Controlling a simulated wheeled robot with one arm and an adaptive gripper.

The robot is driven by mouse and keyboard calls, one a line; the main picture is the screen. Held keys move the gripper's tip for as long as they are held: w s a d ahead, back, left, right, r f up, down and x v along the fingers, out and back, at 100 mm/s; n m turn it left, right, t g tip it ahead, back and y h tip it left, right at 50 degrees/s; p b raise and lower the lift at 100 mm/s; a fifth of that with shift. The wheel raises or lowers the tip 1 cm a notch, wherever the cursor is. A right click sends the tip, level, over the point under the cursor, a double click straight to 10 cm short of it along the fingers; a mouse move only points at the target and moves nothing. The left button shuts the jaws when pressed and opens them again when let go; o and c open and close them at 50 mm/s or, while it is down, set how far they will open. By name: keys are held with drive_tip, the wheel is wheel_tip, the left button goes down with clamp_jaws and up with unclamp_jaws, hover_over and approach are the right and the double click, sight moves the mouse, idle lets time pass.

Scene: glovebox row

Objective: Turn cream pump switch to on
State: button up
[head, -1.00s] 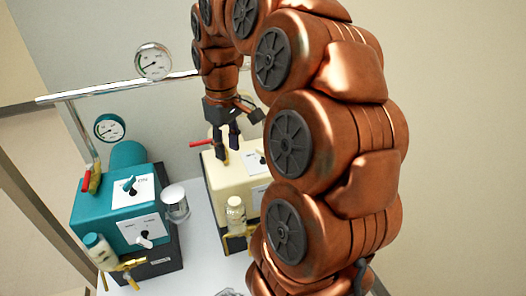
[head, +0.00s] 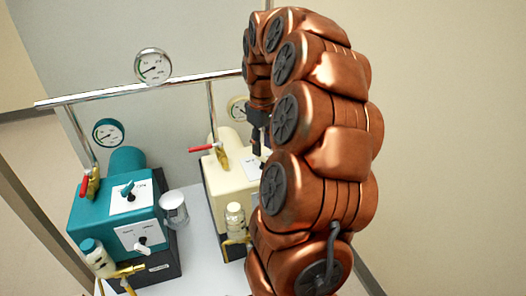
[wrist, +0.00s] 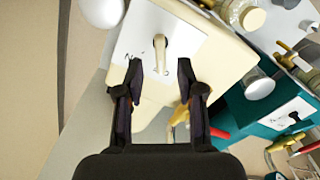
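The cream pump (head: 214,180) stands on the white bench, partly hidden behind my arm in the head view. In the wrist view the cream pump (wrist: 218,62) fills the upper middle. Its white switch plate (wrist: 190,38) carries a cream lever switch (wrist: 160,55), which points down the picture toward my gripper; the plate's markings are too small to read. My gripper (wrist: 160,78) is open and empty. Its two dark fingertips are either side of the lever's lower end, with gaps on both sides; I cannot tell the depth between them. My gripper (head: 259,138) is partly hidden in the head view.
The teal pump (head: 90,213) with two switches stands left of the cream pump. A red-handled valve (head: 204,149) stands by the cream pump. Open floor lies at far left.

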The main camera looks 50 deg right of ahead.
sight(263, 156)
drive_tip(key=shift+f, duration=1.65)
clamp_jaws()
